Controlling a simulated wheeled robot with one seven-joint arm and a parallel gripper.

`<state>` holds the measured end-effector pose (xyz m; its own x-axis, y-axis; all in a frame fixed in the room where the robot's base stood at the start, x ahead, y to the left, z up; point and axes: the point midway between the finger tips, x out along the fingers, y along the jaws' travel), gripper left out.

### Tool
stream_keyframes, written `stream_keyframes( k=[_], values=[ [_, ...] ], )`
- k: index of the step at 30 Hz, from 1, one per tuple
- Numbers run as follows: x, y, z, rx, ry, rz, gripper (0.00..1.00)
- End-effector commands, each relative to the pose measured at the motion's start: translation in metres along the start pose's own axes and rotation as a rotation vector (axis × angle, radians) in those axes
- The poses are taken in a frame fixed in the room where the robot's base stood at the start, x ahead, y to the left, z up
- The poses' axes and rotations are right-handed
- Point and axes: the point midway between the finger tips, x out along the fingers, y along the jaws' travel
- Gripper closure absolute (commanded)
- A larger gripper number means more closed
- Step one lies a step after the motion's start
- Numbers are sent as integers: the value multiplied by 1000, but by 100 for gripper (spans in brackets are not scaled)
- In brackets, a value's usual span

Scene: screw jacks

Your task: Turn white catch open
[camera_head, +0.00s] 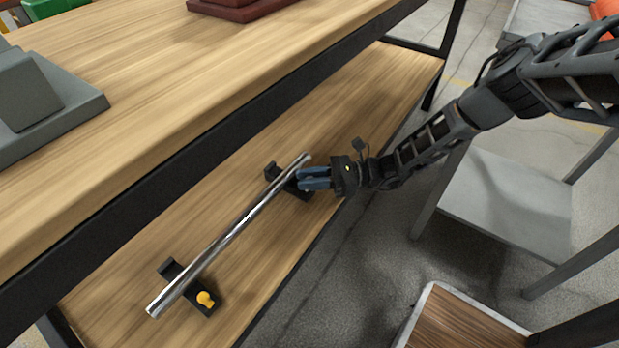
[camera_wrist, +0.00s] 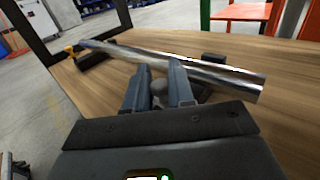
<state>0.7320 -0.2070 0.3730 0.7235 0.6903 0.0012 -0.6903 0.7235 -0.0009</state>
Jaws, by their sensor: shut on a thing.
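A shiny metal bar (camera_head: 228,238) lies across two black holders on the lower wooden shelf. The far holder (camera_head: 271,172) is beside my gripper (camera_head: 302,179), and the near holder (camera_head: 168,268) carries a yellow catch (camera_head: 205,299). My gripper's blue-grey fingers reach in from the right, low over the shelf at the far holder. In the wrist view a pale rounded piece, the white catch (camera_wrist: 158,88), shows between the fingers, and my gripper (camera_wrist: 161,75) is shut on it. The catch is hidden by the fingers in the head view. How far it is turned I cannot tell.
The upper wooden tabletop (camera_head: 200,75) with its dark front edge overhangs the shelf (camera_head: 262,262) on the left. A grey block (camera_head: 30,95) stands on that top. A wood-topped stool or table (camera_head: 465,322) and a grey table (camera_head: 505,205) stand at right.

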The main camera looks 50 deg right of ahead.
Motion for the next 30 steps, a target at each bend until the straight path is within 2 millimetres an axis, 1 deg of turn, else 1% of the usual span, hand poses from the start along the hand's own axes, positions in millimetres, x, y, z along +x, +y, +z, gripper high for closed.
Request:
stream_keyframes(
  k=[9,21,22,27,30],
  values=[
    [-2,-1,-2,-2,8,67,100],
    [-3,-1,-3,-1,8,70,100],
    [-3,-1,-3,-1,8,70,75],
    [-2,-1,-2,-1,5,71,59],
    [-1,0,-2,0,4,71,58]
  ],
)
